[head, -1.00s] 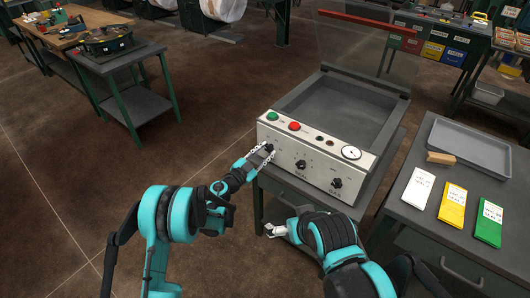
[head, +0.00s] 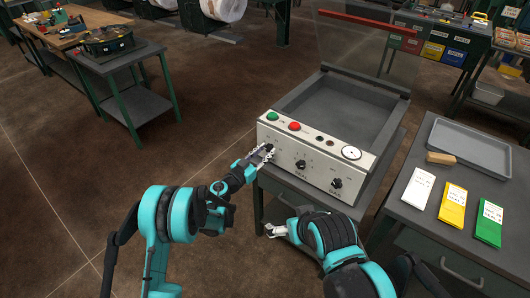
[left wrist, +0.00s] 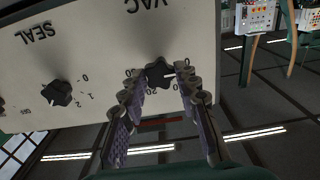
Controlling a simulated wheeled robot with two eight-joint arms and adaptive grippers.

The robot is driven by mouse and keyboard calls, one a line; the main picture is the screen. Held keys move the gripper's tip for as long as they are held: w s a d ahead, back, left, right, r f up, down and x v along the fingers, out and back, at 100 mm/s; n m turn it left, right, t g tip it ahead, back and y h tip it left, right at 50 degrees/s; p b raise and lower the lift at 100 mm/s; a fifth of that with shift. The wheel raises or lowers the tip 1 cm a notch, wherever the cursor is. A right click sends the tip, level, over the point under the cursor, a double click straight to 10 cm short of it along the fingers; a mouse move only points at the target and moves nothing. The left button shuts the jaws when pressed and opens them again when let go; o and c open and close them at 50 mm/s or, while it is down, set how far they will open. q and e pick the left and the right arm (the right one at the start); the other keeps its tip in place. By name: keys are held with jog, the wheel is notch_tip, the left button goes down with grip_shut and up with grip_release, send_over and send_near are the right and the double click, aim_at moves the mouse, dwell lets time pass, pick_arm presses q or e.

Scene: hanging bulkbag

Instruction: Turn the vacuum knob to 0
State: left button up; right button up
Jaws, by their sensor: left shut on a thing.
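The vacuum knob (left wrist: 158,73) is black, under the upside-down VAC lettering in the left wrist view. My left gripper (left wrist: 167,80) is shut on it, with one finger on each side. A pale mark on the knob points towards the right finger in that view. Some scale digits show around the knob; the fingers hide part of the scale. In the head view the left gripper (head: 262,155) is at the left end of the control panel (head: 317,157) and largely covers the knob. My right gripper (head: 275,230) is low in front of the machine, partly behind its own arm; its opening is unclear.
The seal knob (head: 301,164) and gas knob (head: 337,183) sit further right on the panel. Green and red buttons are above. The machine's clear lid (head: 365,50) stands open. A side table at right holds a grey tray (head: 468,150) and coloured packs.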

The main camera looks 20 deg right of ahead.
pick_arm(q)
jog(key=o, duration=1.2)
jog(key=shift+f, duration=0.1)
jog(key=shift+c, duration=0.2)
jog(key=shift+a, duration=0.1)
jog(key=v, duration=1.2)
